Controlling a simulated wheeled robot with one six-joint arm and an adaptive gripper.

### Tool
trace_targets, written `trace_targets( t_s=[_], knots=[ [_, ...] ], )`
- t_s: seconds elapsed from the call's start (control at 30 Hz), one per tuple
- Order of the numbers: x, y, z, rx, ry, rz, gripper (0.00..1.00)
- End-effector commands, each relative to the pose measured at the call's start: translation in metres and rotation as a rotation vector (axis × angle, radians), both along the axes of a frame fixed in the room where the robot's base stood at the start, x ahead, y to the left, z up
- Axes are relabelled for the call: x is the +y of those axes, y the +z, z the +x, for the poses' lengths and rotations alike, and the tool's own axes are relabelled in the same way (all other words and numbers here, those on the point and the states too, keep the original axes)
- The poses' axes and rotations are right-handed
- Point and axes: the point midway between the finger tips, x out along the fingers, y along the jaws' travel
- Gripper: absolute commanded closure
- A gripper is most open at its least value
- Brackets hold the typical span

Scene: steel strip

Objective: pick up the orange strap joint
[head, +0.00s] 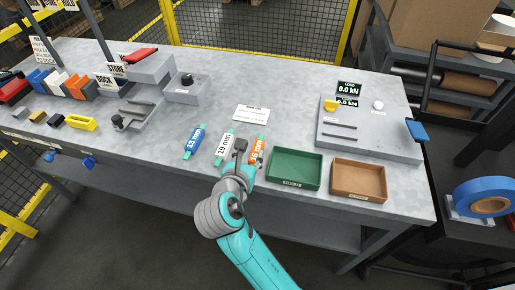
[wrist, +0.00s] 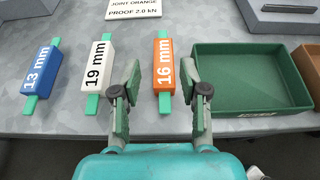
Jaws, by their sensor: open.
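The orange strap joint (wrist: 164,75) lies on the grey bench in the wrist view, an orange block marked 16 mm with green strap ends. In the head view the orange joint (head: 256,146) is partly hidden by my arm. My gripper (wrist: 158,83) is open, its two fingers apart and empty. The orange joint appears between the fingers in the picture, nearer the right finger; whether they are level with it I cannot tell. A white joint (wrist: 97,66) marked 19 mm and a blue joint (wrist: 40,72) marked 13 mm lie to its left.
A green tray (head: 294,184) stands right of the orange joint, with a brown tray (head: 359,197) beyond it. A card (wrist: 134,8) reading joint orange, proof 2.0 kN lies behind the joints. A grey test plate (head: 368,147) is at the right; holders and blocks stand at the left.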

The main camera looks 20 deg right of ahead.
Motion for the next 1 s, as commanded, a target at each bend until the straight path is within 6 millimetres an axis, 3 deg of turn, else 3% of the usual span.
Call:
trace_targets(
  t_s=[0.2,0.47,0.73,1.0],
  knots=[
    [-0.019,-0.013,0.023,0.001,-0.002,0.001,0.56],
    [-0.028,-0.021,0.035,0.000,-0.003,0.001,0.56],
    [-0.049,-0.038,0.060,0.000,-0.003,0.001,0.56],
    [-0.053,-0.042,0.067,-0.001,0.000,0.002,0.56]
  ],
)
